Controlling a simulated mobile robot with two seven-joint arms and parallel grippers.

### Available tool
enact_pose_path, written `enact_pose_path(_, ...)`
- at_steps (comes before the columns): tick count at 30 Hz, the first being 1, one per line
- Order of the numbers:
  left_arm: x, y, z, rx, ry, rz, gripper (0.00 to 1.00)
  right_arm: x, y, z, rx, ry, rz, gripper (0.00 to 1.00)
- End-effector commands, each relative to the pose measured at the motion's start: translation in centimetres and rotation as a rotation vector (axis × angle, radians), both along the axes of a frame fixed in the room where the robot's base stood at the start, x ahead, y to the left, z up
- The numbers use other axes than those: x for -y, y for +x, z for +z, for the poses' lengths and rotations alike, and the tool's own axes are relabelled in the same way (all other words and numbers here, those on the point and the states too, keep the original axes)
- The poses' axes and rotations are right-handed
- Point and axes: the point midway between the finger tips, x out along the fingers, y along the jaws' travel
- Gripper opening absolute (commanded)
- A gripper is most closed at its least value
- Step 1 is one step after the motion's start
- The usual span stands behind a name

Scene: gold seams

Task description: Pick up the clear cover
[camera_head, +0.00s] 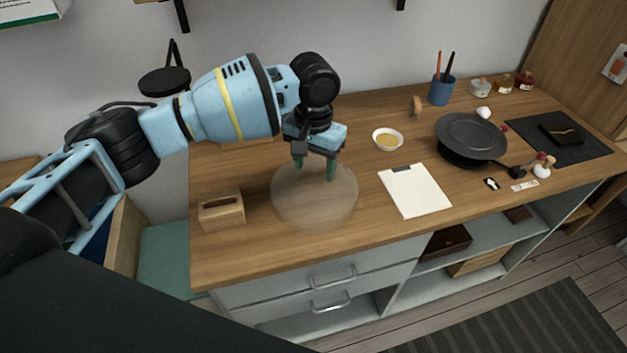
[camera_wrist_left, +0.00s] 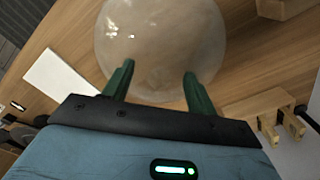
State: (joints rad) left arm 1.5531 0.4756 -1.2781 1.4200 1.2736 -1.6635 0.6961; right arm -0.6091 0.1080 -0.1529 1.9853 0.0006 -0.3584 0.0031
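The clear cover (camera_head: 314,207) is a see-through dome standing on the left part of the wooden worktop. My left gripper (camera_head: 316,174) is at its upper part in the head view, with its green fingers pointing down. In the left wrist view, the cover (camera_wrist_left: 160,40) lies beyond the two fingertips of the left gripper (camera_wrist_left: 157,70). The fingers are spread apart with nothing seen between them but the cover behind. I cannot tell whether they touch the cover. My right gripper is not in view.
A wooden box (camera_head: 221,212) stands left of the cover, and a clipboard (camera_head: 414,190) lies to its right. Bare worktop lies in front of the cover.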

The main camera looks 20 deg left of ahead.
Motion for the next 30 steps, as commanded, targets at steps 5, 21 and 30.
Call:
enact_pose_path(5, -0.1, -0.4, -1.2, -0.021, 0.007, 0.001, 0.18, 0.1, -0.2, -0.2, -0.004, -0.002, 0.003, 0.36)
enact_pose_path(21, 0.0, -0.5, -1.5, -0.024, 0.006, -0.003, 0.00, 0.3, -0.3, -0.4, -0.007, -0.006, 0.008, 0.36)
enact_pose_path(30, 0.1, -0.4, 0.2, -0.023, 0.003, -0.004, 0.00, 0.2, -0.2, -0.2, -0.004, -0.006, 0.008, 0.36)
